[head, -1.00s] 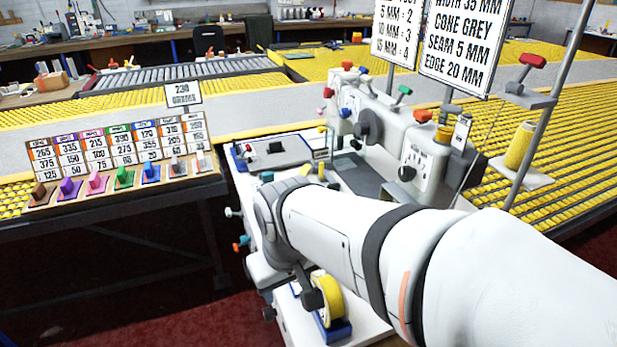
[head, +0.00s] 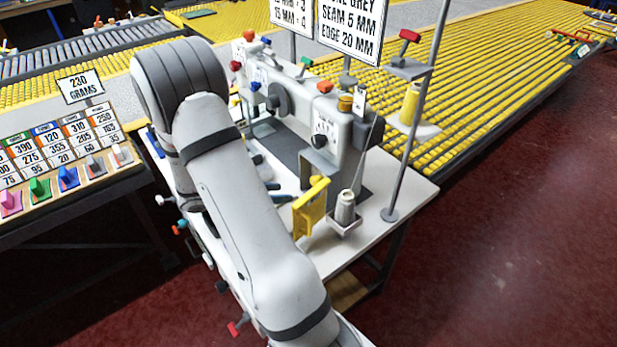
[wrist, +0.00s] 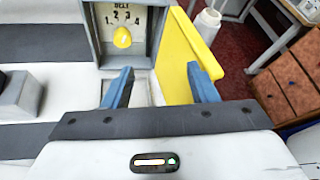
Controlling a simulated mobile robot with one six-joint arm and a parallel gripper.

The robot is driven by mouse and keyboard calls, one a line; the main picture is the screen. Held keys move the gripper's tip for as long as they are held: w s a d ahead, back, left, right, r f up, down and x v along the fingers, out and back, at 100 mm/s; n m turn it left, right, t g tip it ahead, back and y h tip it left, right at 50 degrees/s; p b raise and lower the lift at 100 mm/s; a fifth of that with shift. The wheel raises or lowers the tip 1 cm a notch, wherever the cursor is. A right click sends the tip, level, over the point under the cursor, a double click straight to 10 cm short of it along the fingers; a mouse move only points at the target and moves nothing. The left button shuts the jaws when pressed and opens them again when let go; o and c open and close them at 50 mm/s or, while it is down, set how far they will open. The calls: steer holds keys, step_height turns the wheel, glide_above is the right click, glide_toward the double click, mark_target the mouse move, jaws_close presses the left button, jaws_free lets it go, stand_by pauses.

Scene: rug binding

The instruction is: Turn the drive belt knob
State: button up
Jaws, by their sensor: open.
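The drive belt knob (wrist: 122,37) is yellow and sits on a pale dial plate (wrist: 143,22) marked BELT with numbers 1 to 4, inside a grey recess. I cannot tell which number it points at. A yellow hinged cover (wrist: 184,50) stands open to the right of the dial; it also shows in the head view (head: 311,207). My gripper (wrist: 160,70) is open, its two blue fingers apart and nothing visible between them. The left finger is just below the knob, the right finger by the cover's lower edge. My arm hides most of the gripper in the head view.
The white sewing machine (head: 330,128) stands on a pale table. A thread stand pole (head: 412,130) rises at the right. Red floor (head: 500,240) is clear on the right.

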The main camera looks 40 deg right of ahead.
mark_target(314, 184)
steer(key=d+f+n+h, duration=0.1)
steer(key=d+f+n, duration=0.1)
steer(key=n, duration=0.1)
steer(key=w+d+f+n+t+h, duration=0.1)
steer(key=d+f+n+h, duration=0.1)
steer(key=f+n, duration=0.1)
steer(key=w+d+f+n+t+h+p, duration=0.1)
steer(key=d+f+n, duration=0.1)
steer(key=f+n, duration=0.1)
steer(key=shift+d+f+h, duration=0.2)
steer(key=shift+f+h, duration=0.05)
steer(key=shift+h, duration=0.05)
steer(key=shift+w+d+f+n+t+h, duration=0.2)
steer(key=shift+d+n+t+h, duration=0.15)
steer(key=shift+n, duration=0.45)
steer(key=d, duration=0.2)
steer(key=d+p, duration=0.1)
steer(key=d, duration=0.2)
steer(key=d+p, duration=0.1)
steer(key=d, duration=0.1)
steer(key=shift+s+d, duration=0.3)
steer(key=shift+s, duration=0.1)
steer(key=c, duration=1)
